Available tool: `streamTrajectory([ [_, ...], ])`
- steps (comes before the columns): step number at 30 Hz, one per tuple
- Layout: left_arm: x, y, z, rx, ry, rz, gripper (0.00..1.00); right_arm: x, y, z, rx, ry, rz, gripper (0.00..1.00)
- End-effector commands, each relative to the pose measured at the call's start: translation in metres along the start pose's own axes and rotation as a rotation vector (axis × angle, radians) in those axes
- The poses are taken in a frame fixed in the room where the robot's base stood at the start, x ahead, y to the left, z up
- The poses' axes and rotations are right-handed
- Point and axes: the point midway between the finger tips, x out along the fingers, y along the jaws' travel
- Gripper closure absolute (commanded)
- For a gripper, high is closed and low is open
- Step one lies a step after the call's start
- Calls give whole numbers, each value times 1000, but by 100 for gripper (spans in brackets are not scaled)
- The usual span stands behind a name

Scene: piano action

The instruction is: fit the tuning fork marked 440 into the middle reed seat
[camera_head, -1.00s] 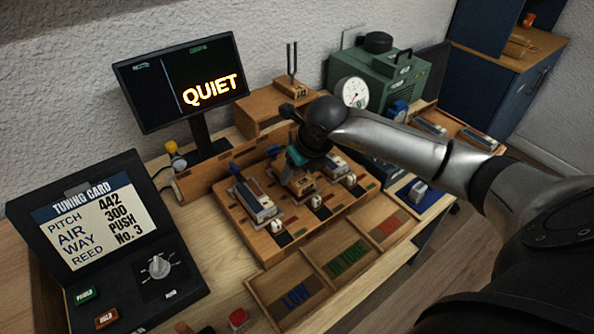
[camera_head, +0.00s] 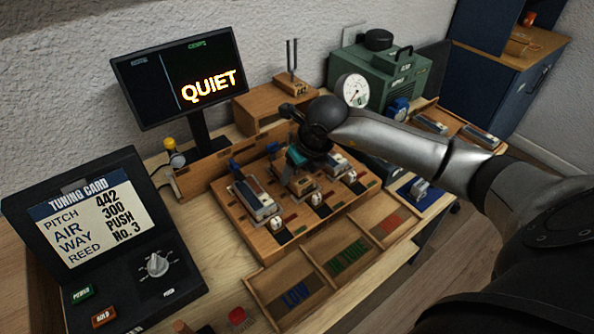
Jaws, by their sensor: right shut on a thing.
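A metal tuning fork (camera_head: 292,58) stands upright in a small wooden block on a wooden box at the back; its mark is too small to read. The wooden reed rack (camera_head: 247,231) lies in front, with grey-topped reed pieces in its left seat (camera_head: 256,201) and right seat (camera_head: 340,164). My right gripper (camera_head: 297,163) points down over the middle seat. It is shut on a brownish block (camera_head: 300,185) at that seat; the jaws and arm partly hide it, and I cannot tell whether it is seated. My left gripper is not in view.
The tuning card panel (camera_head: 97,222) reads pitch 442, air 300, way push, reed No. 3. The monitor (camera_head: 180,82) shows QUIET. A green gauge box (camera_head: 395,72) stands behind my right arm. A sorting tray (camera_head: 277,282) lies in front.

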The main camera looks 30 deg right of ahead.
Motion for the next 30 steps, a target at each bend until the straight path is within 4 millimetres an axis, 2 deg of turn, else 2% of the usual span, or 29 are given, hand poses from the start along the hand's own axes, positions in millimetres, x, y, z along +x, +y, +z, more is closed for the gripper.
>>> streamTrajectory([
  [8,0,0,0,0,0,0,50,-1,0,1,0,-3,0,100],
  [9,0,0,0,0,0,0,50,-1,0,1,0,-3,0,34],
  [17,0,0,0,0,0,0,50,-1,0,1,0,-1,0,4],
  [26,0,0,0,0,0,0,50,-1,0,0,0,1,0,3],
  [30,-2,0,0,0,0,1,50,-14,0,0,-2,0,0,3],
])
